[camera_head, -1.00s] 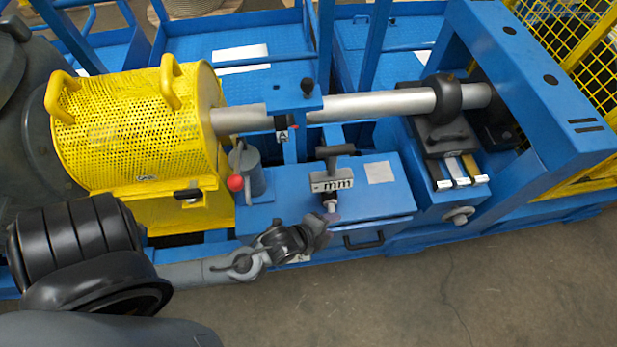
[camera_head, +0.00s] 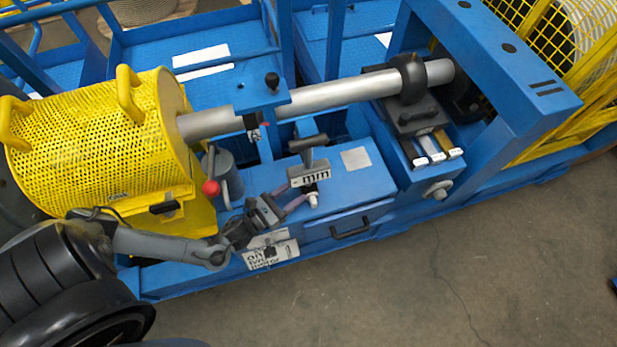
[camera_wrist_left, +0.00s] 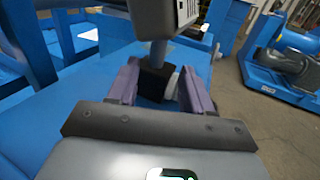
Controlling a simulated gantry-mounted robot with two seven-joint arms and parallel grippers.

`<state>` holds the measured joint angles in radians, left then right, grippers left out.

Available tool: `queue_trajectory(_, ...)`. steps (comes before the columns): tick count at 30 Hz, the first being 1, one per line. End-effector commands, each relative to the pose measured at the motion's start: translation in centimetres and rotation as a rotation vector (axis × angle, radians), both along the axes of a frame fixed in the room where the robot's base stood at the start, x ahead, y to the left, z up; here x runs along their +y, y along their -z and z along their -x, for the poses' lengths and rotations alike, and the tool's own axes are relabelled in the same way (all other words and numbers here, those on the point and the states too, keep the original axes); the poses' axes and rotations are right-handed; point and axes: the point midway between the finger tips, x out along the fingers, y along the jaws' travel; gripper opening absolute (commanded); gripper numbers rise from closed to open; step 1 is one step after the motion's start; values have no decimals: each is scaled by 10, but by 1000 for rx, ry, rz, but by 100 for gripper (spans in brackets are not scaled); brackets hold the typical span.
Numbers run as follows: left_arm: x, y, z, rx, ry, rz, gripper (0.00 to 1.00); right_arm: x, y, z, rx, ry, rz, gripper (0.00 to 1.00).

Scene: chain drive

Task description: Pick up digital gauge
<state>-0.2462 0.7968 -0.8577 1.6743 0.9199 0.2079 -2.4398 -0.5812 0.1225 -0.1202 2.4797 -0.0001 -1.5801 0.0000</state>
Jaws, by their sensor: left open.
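The digital gauge (camera_head: 309,176) has a grey-white face marked "mm" and a dark T-shaped top. It stands upright on the blue box (camera_head: 362,187) in the head view. My left gripper (camera_head: 287,202) is open just in front of the gauge, low near its base. In the left wrist view, the gauge's grey body (camera_wrist_left: 164,18) rises at the top, cut off by the frame edge. Its stem and dark lower block show between the two purple fingers (camera_wrist_left: 161,72), which look apart from it. My right gripper is not in view.
A red-knobbed lever (camera_head: 211,187) stands left of the gauge, beside the yellow perforated guard (camera_head: 90,135). A silver shaft (camera_head: 335,92) runs behind and above the box. Concrete floor is free in front.

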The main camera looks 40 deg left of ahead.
Motion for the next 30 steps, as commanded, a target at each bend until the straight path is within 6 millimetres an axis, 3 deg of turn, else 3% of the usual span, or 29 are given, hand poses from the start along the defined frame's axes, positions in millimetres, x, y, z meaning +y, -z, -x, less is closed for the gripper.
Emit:
queue_trajectory(10,-2,0,-24,-1,0,3,50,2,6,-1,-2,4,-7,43)
queue_trajectory(19,-5,-3,-61,-1,-1,3,50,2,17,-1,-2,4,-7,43)
queue_trajectory(30,-6,-4,-68,3,0,4,50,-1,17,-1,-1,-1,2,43)
